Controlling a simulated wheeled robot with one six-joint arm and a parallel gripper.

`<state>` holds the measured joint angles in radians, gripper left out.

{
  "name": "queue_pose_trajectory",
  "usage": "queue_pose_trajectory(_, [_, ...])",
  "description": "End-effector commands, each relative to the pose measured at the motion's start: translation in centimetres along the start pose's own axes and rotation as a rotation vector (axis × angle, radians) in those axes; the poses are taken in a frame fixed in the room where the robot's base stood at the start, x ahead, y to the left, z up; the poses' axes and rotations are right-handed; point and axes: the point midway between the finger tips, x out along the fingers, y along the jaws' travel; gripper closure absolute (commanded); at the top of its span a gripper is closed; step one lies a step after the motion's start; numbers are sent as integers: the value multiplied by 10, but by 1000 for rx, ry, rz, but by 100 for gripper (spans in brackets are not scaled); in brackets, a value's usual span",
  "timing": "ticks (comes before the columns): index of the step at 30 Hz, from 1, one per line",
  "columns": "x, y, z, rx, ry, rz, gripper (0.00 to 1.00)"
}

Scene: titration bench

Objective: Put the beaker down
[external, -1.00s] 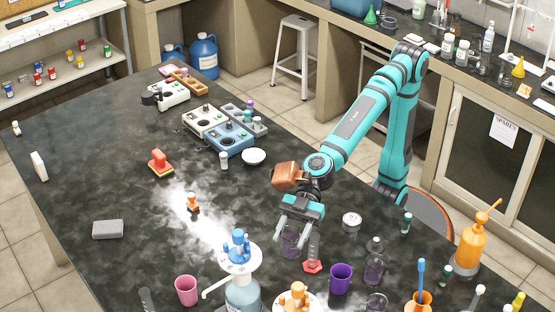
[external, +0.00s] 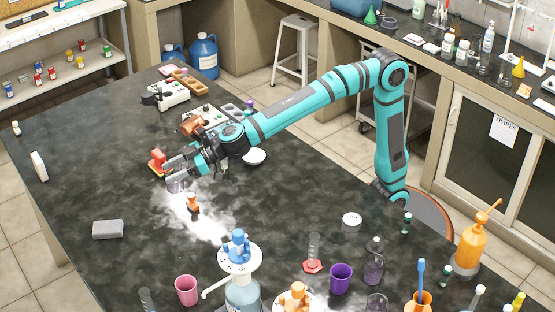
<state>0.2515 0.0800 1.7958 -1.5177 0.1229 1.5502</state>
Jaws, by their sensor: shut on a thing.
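My gripper (external: 172,172) is shut on a small clear beaker (external: 176,186) toward the left of the bench in the external view. The beaker looks upright, and its upper part is partly hidden by my fingers. It is just right of and in front of a red stamp-like object with a yellow base (external: 156,163). I cannot tell whether its bottom touches the bench or hangs a little above it.
A small orange object (external: 193,203) stands on a bright patch close in front of the beaker. A grey block (external: 108,229) lies at the left. Instruments and a white dish (external: 254,156) are behind and right.

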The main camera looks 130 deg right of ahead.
Motion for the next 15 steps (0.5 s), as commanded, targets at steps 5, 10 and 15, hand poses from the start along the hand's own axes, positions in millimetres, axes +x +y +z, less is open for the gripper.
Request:
queue_pose_trajectory(5, [20, 80, -4, 44, 0, 141, 73])
queue_pose_trajectory(10, [31, 154, -6, 87, 1, 269, 73])
queue_pose_trajectory(15, [35, 229, -4, 128, 1, 398, 73])
